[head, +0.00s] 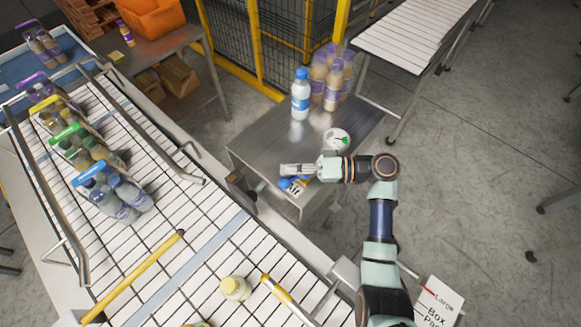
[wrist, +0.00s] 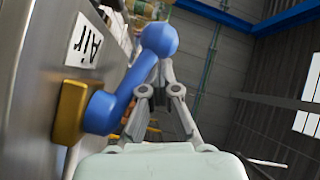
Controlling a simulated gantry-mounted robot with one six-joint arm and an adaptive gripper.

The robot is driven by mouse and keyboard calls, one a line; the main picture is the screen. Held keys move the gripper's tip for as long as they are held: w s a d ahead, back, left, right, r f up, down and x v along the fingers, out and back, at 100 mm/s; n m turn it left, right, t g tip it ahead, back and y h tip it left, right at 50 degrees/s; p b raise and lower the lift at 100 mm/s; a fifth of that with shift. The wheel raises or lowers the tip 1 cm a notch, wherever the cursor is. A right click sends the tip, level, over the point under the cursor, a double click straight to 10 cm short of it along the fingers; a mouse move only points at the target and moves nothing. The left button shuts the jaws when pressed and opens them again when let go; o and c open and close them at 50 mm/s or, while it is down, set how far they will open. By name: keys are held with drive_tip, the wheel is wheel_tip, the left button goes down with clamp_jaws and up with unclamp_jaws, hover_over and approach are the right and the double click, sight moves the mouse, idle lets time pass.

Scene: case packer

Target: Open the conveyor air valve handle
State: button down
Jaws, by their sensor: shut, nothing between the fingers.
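The air valve has a blue handle with a rounded knob end (wrist: 135,80) and a brass-yellow body (wrist: 70,112). In the wrist view it sits on a metal panel beside an "Air" label (wrist: 88,45), with the handle slanting up and right. In the head view the blue handle (head: 286,184) shows just below my gripper (head: 283,169), partly covered by it. My gripper also shows in the wrist view (wrist: 165,68). Its fingers are together and empty, with the tips close to the right side of the handle; I cannot tell whether they touch.
A metal table (head: 265,150) holds a blue-and-white bottle (head: 300,97), several purple-capped bottles and a round white gauge-like item (head: 337,138). The conveyor (head: 185,215) runs at left, carrying bottle packs and a yellow-capped bottle (head: 235,288). A yellow fence stands behind.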

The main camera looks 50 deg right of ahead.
drive_tip(key=shift+f, duration=0.1)
drive_tip(key=v, duration=1.2)
